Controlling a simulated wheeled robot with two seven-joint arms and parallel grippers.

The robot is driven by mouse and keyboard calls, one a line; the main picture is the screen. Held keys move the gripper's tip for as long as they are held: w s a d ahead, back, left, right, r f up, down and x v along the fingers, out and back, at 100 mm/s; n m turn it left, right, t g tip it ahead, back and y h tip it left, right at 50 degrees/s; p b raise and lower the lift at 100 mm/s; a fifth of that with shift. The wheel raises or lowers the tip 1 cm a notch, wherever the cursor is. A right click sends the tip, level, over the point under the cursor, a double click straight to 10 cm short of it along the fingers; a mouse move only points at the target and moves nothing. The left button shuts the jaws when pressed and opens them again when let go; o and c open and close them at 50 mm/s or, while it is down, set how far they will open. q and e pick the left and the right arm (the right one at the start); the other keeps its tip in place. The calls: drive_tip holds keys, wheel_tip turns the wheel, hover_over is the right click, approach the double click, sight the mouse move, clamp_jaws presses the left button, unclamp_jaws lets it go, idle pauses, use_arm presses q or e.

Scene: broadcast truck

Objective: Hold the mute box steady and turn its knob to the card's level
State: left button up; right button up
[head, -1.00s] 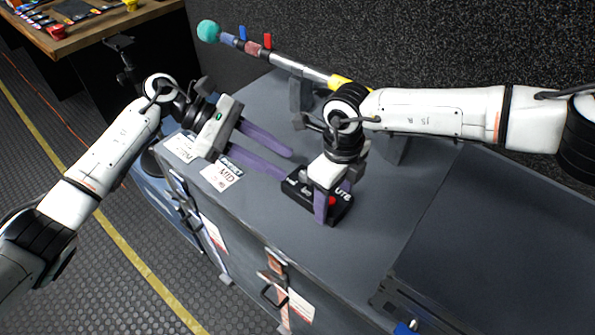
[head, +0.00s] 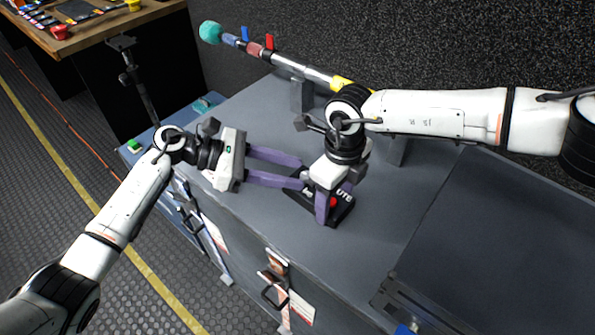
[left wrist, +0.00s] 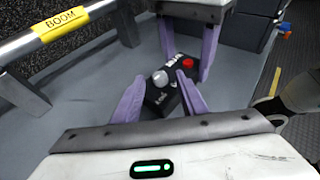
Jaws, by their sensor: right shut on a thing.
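The black mute box (head: 345,212) lies on the grey case top, with a red button (head: 333,202). My right gripper (head: 335,205) comes down from above and is shut on the box. My left gripper (head: 301,174) is open, its purple fingers pointing at the box's left end. In the left wrist view the silver knob (left wrist: 160,78) shows between the left fingertips, apart from both in the picture; how deep the fingers reach around it I cannot tell. No level card shows now; my left gripper covers where the MID card was.
A boom pole (head: 305,70) with a teal tip rests on stands along the back of the grey case (head: 265,225); its BOOM label (left wrist: 60,23) shows in the left wrist view. A dark panel (head: 500,240) lies to the right. A wooden desk (head: 100,25) stands far left.

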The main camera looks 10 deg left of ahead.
sight(306, 178)
use_arm(q)
drive_tip(key=shift+x, duration=1.15)
clamp_jaws()
drive_tip(key=shift+t, duration=0.3)
